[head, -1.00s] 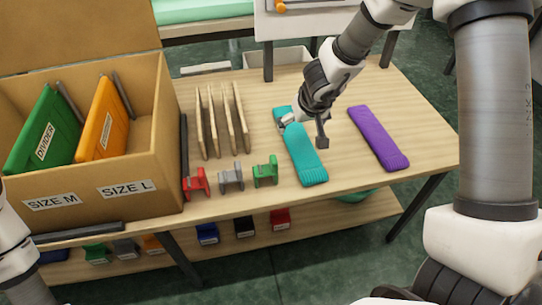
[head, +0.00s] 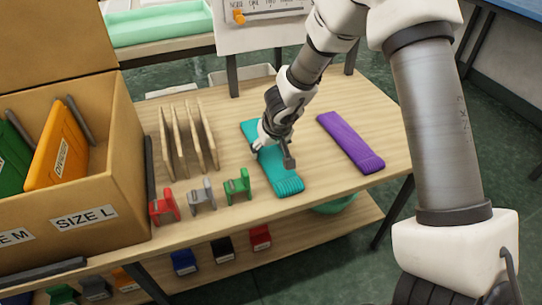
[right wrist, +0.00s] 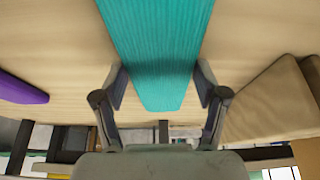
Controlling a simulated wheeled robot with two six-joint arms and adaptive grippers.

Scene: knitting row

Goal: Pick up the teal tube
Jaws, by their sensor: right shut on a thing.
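The teal tube (head: 284,182) is a long, flat, ribbed knitted piece lying on the wooden table, right of the small coloured holders in the head view. My right gripper (head: 272,158) is over its middle and shut on it. In the right wrist view, the two fingers (right wrist: 162,85) stand one on each side of the teal tube (right wrist: 158,45). The tube looks to be at table level, and I see no clear gap under it. My arm hides part of its middle. My left gripper is out of view.
A purple tube (head: 350,142) lies to the right, apart from the teal one. Wooden upright slats (head: 188,140) and red, grey and green holders (head: 237,187) stand to the left. A cardboard box (head: 110,165) with dividers is further left. The table's front right is clear.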

